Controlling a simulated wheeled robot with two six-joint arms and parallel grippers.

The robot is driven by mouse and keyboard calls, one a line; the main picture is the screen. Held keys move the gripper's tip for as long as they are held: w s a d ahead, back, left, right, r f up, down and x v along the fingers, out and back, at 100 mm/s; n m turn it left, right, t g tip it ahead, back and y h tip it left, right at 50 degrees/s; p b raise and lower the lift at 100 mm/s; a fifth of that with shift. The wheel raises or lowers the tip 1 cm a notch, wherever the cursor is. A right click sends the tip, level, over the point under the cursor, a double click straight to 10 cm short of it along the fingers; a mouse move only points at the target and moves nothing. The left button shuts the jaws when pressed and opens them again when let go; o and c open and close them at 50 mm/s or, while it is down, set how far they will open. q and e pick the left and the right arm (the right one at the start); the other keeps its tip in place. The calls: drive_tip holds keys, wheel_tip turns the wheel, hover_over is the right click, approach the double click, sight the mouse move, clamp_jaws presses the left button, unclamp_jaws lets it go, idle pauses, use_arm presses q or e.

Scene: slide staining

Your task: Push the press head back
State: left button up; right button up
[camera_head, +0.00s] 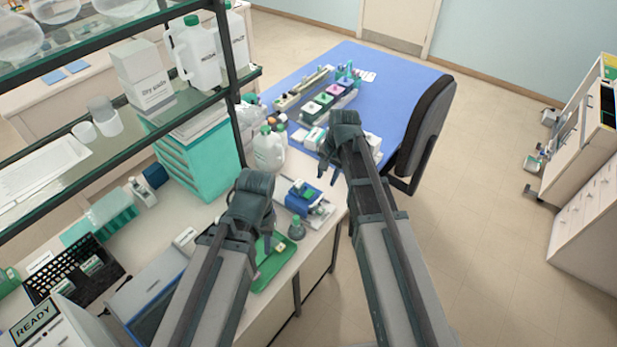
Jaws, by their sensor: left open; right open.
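A small blue device with a green part on top (302,194) stands on the bench between my two arms; it looks like the press, but its head is too small to make out clearly. My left gripper (267,243) is open and points down over a green tray (276,262), to the left of and nearer than the blue device. My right gripper (326,168) is open and empty, beyond the device and to its right. Neither gripper visibly touches the device. My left arm hides part of the bench and tray.
A small dark bottle (296,228) stands just in front of the device. White jugs (269,150) stand behind it. A glass shelf (130,130) rises on the left. A blue table (400,88) with staining jars and a dark chair (425,125) lie beyond.

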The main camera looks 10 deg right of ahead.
sight(320, 199)
use_arm(q)
drive_tip(key=shift+w+a+r, duration=0.1)
drive_tip(key=shift+r, duration=0.25)
use_arm(e)
drive_tip(key=shift+w+d+r+m, duration=0.4)
drive_tip(key=shift+w, duration=0.25)
use_arm(q)
drive_tip(key=shift+f, duration=0.1)
use_arm(e)
drive_tip(key=shift+f, duration=0.1)
use_arm(q)
wheel_tip(320, 199, down, 13)
drive_tip(key=b, duration=1.3)
drive_tip(key=shift+f+b, duration=0.2)
drive_tip(key=shift+b, duration=0.1)
use_arm(e)
drive_tip(key=f, duration=0.4)
drive_tip(key=w+a+f, duration=0.1)
drive_tip(key=f, duration=0.8)
drive_tip(key=shift+w+a+f, duration=0.25)
drive_tip(key=shift+w+a, duration=0.1)
drive_tip(key=shift+a, duration=0.05)
clamp_jaws()
drive_tip(key=shift+a, duration=0.1)
